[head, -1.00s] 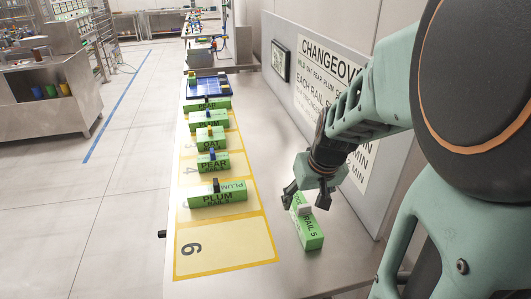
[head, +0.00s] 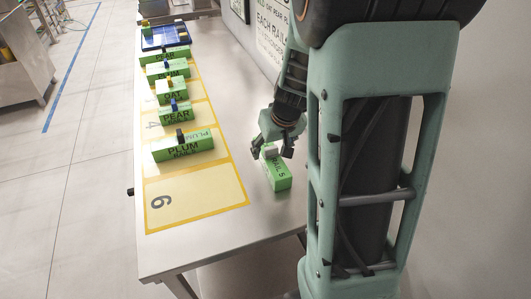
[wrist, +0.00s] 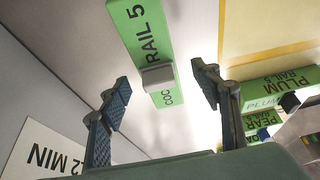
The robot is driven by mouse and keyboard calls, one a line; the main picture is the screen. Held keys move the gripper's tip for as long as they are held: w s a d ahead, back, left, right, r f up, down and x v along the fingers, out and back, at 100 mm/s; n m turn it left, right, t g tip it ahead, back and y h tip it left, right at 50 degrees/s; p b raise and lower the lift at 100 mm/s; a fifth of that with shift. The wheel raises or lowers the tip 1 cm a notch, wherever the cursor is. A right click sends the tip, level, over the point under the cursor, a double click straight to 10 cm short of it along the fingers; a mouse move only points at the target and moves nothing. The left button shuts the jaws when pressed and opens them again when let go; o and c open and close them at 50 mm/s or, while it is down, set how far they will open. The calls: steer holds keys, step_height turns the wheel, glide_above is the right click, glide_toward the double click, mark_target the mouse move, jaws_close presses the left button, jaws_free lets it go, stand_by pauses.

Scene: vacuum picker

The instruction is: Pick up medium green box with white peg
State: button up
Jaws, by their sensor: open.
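The green box with the white peg (head: 278,177) lies on the steel table, to the right of the yellow-marked slots. In the wrist view the box (wrist: 140,25) reads "RAIL 5", and its pale peg (wrist: 158,77) stands up from its top. My gripper (head: 272,150) is open just over the near-wall end of the box. In the wrist view its two dark fingers (wrist: 160,76) lie to either side of the peg with clear gaps. I cannot tell exactly how low the fingertips are along the peg.
Several other green boxes stand in a row on the left, the nearest a PLUM box (head: 183,147) with a dark peg. The yellow slot 6 (head: 195,196) is empty. A blue tray (head: 163,40) is at the far end. A wall with a sign (head: 268,40) borders the right.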

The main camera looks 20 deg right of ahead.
mark_target(271, 157)
steer(key=x, duration=0.3)
steer(key=shift+w+d+f, duration=0.1)
steer(key=shift+d, duration=0.05)
steer(key=c, duration=1.2)
steer(key=shift+c, duration=0.8)
